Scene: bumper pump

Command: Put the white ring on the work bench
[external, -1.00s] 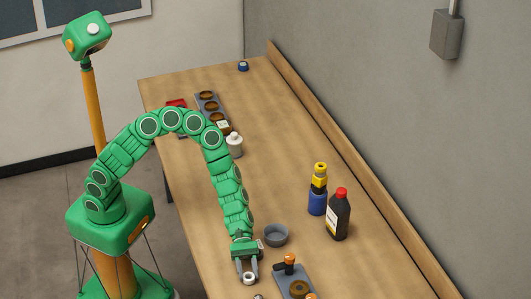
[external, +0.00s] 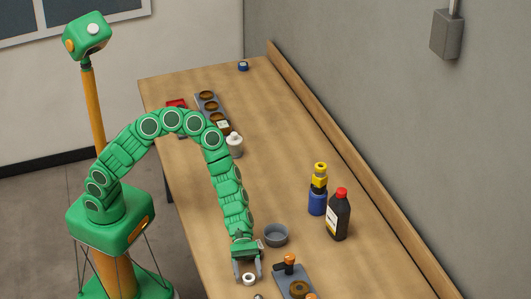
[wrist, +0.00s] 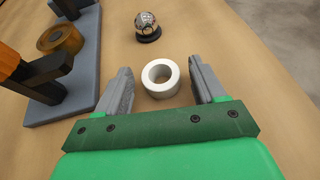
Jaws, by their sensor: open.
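The white ring (external: 249,279) lies flat on the wooden work bench (external: 285,130), near its front edge. In the wrist view the ring (wrist: 160,78) sits between the tips of my gripper (wrist: 158,82), with a gap to each finger. My gripper (external: 247,277) is open and low over the bench. Both fingers are apart from the ring, and nothing is held.
A grey plate with an orange-topped handle and a brown ring (external: 298,288) is close on the right. A shiny ball on a black base (wrist: 147,27) stands beyond the ring. A grey bowl (external: 276,235), black bottle (external: 339,215) and blue-yellow bottle (external: 318,190) stand behind.

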